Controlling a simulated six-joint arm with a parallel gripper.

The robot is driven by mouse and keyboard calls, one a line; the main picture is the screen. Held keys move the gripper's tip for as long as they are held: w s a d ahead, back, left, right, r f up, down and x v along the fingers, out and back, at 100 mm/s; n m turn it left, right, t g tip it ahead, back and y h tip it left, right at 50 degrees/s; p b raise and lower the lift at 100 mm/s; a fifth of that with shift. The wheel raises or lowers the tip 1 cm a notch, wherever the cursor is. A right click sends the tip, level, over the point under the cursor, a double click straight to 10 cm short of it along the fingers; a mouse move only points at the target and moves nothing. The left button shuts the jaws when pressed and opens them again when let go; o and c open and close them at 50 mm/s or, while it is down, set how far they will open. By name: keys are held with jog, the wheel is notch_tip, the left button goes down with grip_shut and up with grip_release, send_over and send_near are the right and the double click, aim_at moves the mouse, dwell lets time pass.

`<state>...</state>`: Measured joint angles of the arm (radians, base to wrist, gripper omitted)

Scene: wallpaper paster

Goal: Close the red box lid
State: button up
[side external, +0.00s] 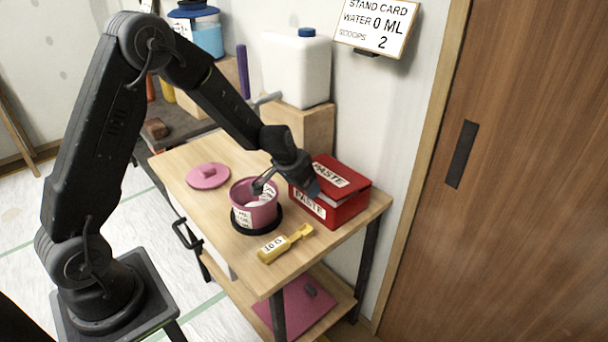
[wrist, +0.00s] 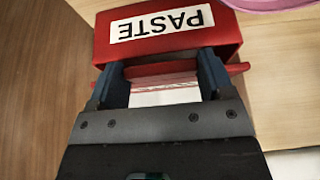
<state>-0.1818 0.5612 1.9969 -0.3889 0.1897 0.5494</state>
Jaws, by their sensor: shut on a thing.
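The red box (side external: 347,209) stands at the right end of the wooden table, with a white PASTE label on its front. Its red lid (side external: 350,186) has its own PASTE label and sits over the box at a slight tilt, with a dark gap showing under its near edge. My gripper (side external: 312,188) is at the box's front left edge, its blue fingers at the lid. In the wrist view, the fingers (wrist: 164,75) are well apart, with the red lid edge between them and the box's label upside down beyond. The exact contact is partly hidden.
A pink pot (side external: 241,216) with a metal tool in it stands on a black ring, close left of the box. A pink round lid (side external: 208,176) and a yellow scoop (side external: 285,243) lie on the table. A white jug (side external: 296,72) stands on a wooden block behind.

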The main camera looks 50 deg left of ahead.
jog(key=shift+s+f, duration=0.3)
jog(key=shift+f, duration=0.2)
jog(key=o, duration=1.3)
jog(key=shift+w+r, duration=0.1)
jog(key=shift+w, duration=0.05)
jog(key=shift+r, duration=0.1)
jog(key=v, duration=1.3)
jog(key=shift+r, duration=0.35)
